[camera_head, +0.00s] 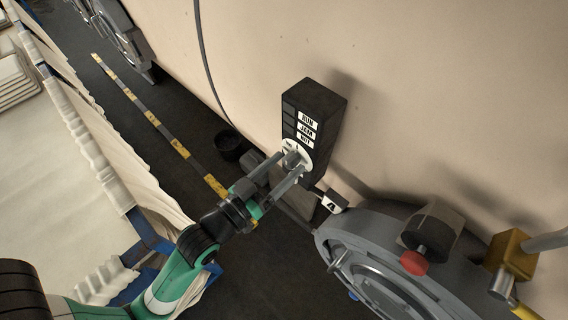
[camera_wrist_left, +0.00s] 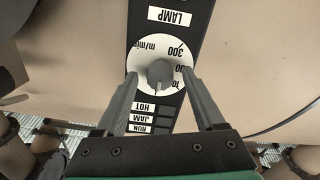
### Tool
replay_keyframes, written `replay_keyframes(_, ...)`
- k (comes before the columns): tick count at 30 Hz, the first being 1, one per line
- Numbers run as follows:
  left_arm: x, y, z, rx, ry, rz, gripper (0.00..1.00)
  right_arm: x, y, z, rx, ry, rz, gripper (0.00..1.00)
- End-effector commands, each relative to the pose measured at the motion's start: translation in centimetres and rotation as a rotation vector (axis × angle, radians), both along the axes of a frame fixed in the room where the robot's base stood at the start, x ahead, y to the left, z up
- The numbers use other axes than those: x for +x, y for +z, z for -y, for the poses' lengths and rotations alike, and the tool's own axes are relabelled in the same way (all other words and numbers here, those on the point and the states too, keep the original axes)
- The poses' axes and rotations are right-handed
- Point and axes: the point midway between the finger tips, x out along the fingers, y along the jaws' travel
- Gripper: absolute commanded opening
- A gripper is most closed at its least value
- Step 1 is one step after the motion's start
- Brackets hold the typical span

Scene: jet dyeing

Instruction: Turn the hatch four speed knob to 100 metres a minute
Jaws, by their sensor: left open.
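The speed knob (camera_wrist_left: 160,74) is a grey knob on a round white dial (camera_wrist_left: 147,56). The dial reads "m/min" and "300", upside down in the left wrist view; its other figures are partly covered. A narrow grey tab on the knob points down in that view. In the head view the dial (camera_head: 286,147) sits low on a black control box (camera_head: 325,101). My left gripper (camera_head: 286,166) is open, with its fingers at either side of the knob; I cannot tell whether they touch it. It also shows in the left wrist view (camera_wrist_left: 160,78). My right gripper is out of view.
A small white "4" sign (camera_head: 333,203) stands below the box. Beside it is a grey round hatch (camera_head: 350,235) with a red knob (camera_head: 413,262). A dark bucket (camera_head: 228,145) stands near the wall. Pale cloth (camera_head: 95,150) lines the left, and dark floor lies between.

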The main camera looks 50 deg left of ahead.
Motion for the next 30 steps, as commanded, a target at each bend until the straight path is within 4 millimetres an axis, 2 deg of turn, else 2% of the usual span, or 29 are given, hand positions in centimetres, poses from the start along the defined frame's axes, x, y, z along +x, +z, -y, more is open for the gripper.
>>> replay_keyframes(9,0.38,0.00,-0.06,0.000,0.000,0.001,0.69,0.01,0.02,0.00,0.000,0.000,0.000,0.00)
replay_keyframes(18,0.36,-0.01,-0.05,0.000,0.000,0.001,0.15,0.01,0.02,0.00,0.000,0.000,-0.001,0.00)
replay_keyframes(21,0.35,-0.01,-0.05,0.000,0.000,0.001,0.00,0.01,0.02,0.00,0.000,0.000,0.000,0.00)
replay_keyframes(30,0.35,0.00,-0.05,-0.016,0.000,0.002,0.00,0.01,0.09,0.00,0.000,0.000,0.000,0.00)
